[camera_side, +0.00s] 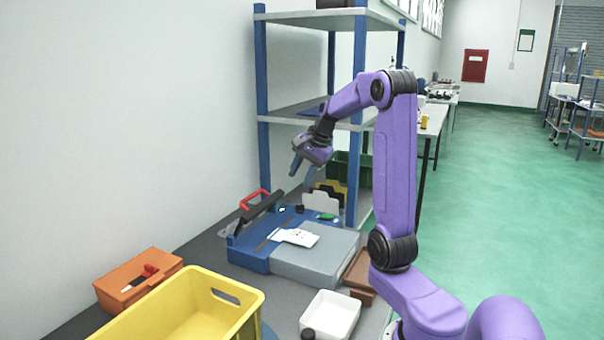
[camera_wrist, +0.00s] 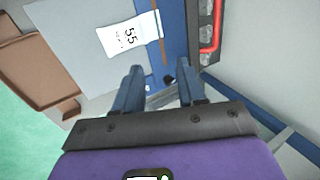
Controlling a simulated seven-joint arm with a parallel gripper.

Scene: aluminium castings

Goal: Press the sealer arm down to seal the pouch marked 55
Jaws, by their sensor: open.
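The sealer has a blue base (camera_side: 248,254) with a grey platform (camera_side: 315,263). Its dark sealer arm (camera_side: 262,213) is raised and tilted, with a red handle (camera_side: 254,198); the handle also shows at the top right of the wrist view (camera_wrist: 214,42). The white pouch (camera_side: 300,238) lies flat across the platform and base; in the wrist view it reads 55 (camera_wrist: 125,37), and its end lies over a brown strip (camera_wrist: 163,50). My gripper (camera_side: 303,170) is open and empty above the sealer, apart from arm and pouch; its fingers show in the wrist view (camera_wrist: 160,85).
A yellow crate (camera_side: 236,291) and an orange box (camera_side: 112,287) with a red-handled tool stand at the front left. A white tray (camera_side: 345,308) and brown trays (camera_side: 358,268) lie to the right. A blue-posted shelf (camera_side: 262,90) rises behind the sealer, by the wall.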

